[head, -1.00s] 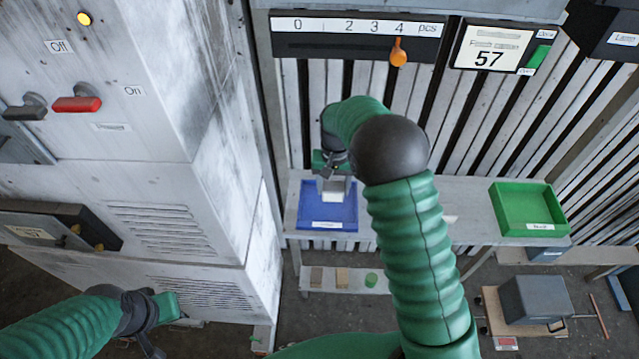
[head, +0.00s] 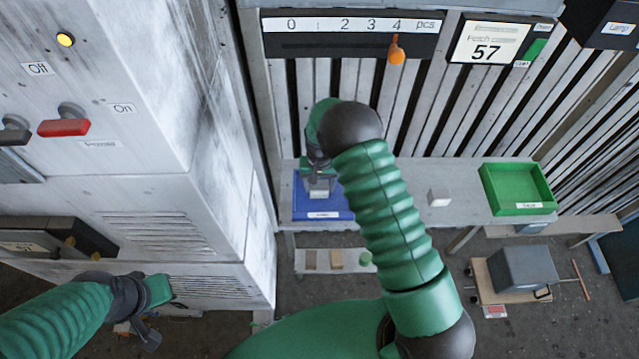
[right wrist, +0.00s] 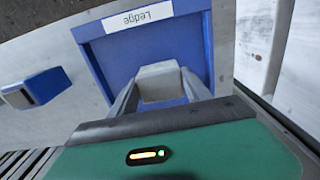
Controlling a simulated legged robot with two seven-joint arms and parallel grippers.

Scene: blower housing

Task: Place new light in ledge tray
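The blue tray (head: 338,204) labelled "Ledge" lies on the left end of the grey shelf in the head view. It also shows in the right wrist view (right wrist: 95,58), label upside down. My right gripper (head: 318,190) is over the tray. In the right wrist view its fingers (right wrist: 160,90) are on both sides of a pale grey block (right wrist: 160,72) and appear to grip it. The block is within the tray's outline; whether it touches the floor cannot be told. My left gripper (head: 158,308) is at the lower left, away from the tray; its fingers are unclear.
A pale block (head: 439,198) lies on the shelf right of my arm. A green tray (head: 515,188) is at the shelf's right end. A small blue box (right wrist: 35,90) shows beside the Ledge tray. The grey cabinet (head: 215,150) stands close on the left.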

